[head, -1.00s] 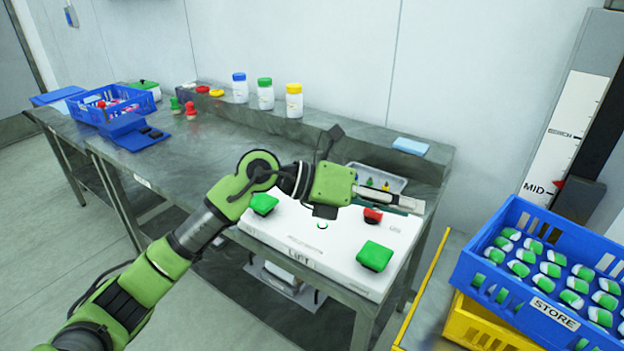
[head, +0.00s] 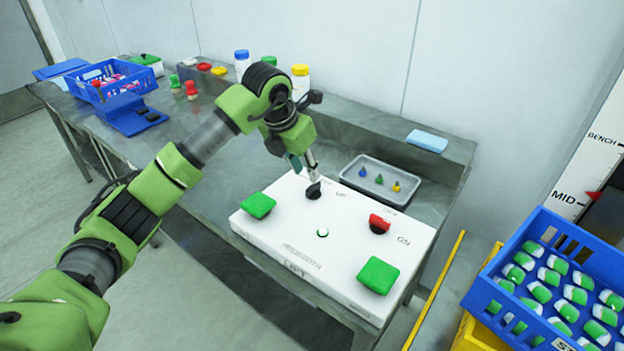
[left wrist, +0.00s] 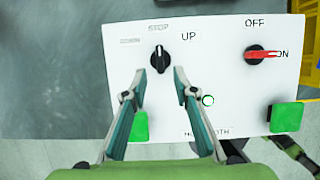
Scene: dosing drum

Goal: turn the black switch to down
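The black switch (head: 313,191) is a round knob on the white panel box (head: 285,225). In the left wrist view the black switch (left wrist: 159,60) stands upright, its pale mark toward the STOP label (left wrist: 158,28). The UP label (left wrist: 188,36) is to its right, and a small blurred label (left wrist: 129,41) to its left. My left gripper (head: 311,172) is just above the switch, pointing down. In the left wrist view its fingers (left wrist: 160,76) are open, with the switch just beyond and between the tips. I cannot tell if they touch it.
A red switch (head: 379,223) and two green buttons (head: 258,205) (head: 378,275) sit on the panel, with a small round button (head: 322,232). A grey tray (head: 350,180) lies behind it. A blue crate (head: 475,299) stands at the right.

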